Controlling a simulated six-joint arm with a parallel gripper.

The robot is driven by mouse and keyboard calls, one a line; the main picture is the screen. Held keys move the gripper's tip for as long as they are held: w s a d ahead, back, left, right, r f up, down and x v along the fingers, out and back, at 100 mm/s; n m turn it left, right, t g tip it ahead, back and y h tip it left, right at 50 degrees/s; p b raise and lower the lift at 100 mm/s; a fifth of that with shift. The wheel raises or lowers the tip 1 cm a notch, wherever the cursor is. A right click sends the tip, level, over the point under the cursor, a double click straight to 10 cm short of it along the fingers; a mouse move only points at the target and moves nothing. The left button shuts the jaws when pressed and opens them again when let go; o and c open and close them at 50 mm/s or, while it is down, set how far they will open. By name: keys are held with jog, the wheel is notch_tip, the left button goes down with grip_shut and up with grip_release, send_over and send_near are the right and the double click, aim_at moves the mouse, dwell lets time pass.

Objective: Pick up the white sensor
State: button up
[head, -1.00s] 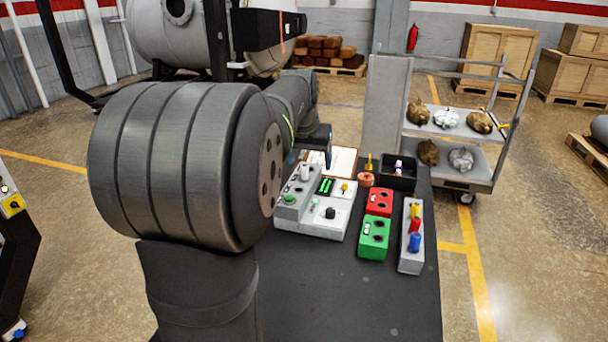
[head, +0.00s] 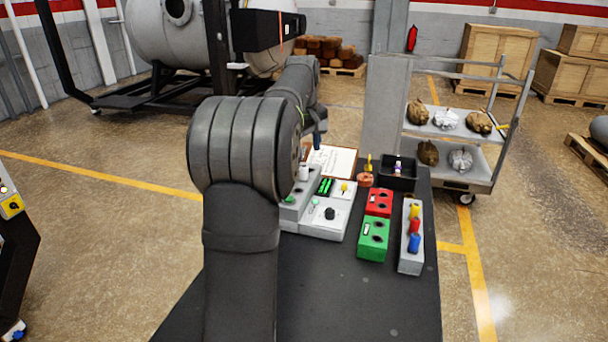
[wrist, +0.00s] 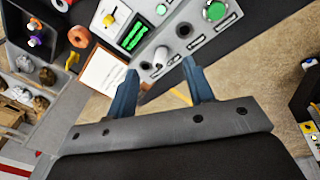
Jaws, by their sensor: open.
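The white sensor (head: 304,173) appears to be the small white cylinder standing upright at the back of the grey control box (head: 330,220). In the wrist view a white upright piece (wrist: 160,57), probably the sensor, shows on the box between and beyond my fingertips. My gripper (wrist: 160,70) is open, with two blue fingers apart and nothing between them. It is above and behind the control box, apart from the sensor. In the head view my arm hides most of the gripper and the left end of the box.
A clipboard (head: 332,161) lies behind the control box. To the right are a red block (head: 379,203), a green block (head: 373,239), a grey rack (head: 410,262) with coloured plugs, and a black bin (head: 398,184). The front of the dark table (head: 340,300) is clear.

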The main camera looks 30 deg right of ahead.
aim_at(304, 166)
jog(key=w+f+n, duration=0.1)
jog(key=n, duration=0.3)
jog(key=w+d+n+g+y, duration=0.1)
jog(key=w+n, duration=0.1)
jog(key=n, duration=0.2)
jog(key=w+d+f+n, duration=0.1)
jog(key=w+n, duration=0.1)
jog(key=n, duration=0.2)
jog(key=shift+w+f+n+g+y, duration=0.2)
jog(key=shift+f+n+g+y, duration=0.1)
jog(key=shift+f, duration=0.05)
notch_tip(304, 166, down, 8)
jog(key=shift+a+r, duration=0.1)
jog(key=shift+r, duration=0.15)
grip_shut()
